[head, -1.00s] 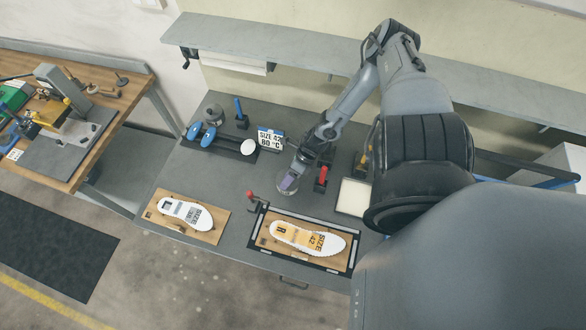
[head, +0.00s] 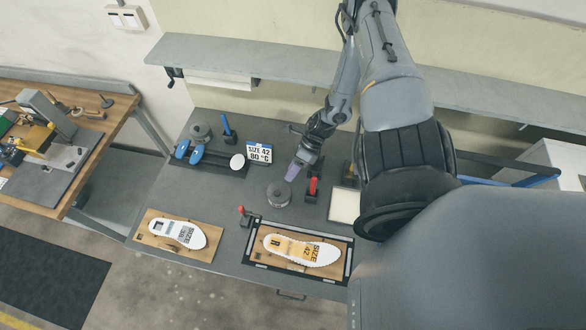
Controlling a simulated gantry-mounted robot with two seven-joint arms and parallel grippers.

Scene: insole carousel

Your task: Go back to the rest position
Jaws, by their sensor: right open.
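My right arm reaches in from the right. Its gripper (head: 298,165) hangs above the grey table (head: 215,230), just above and behind a round grey disc-shaped part (head: 279,194). The gripper is small in the picture, and I see nothing held between its fingers. My left gripper is not in view.
An insole on a wooden board (head: 172,235) lies at front left. Another, marked 42 (head: 302,250), lies in a black frame. A red-handled tool (head: 311,188), a white tray (head: 344,205), a size sign (head: 259,152) and a wall shelf (head: 300,65) are near the arm.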

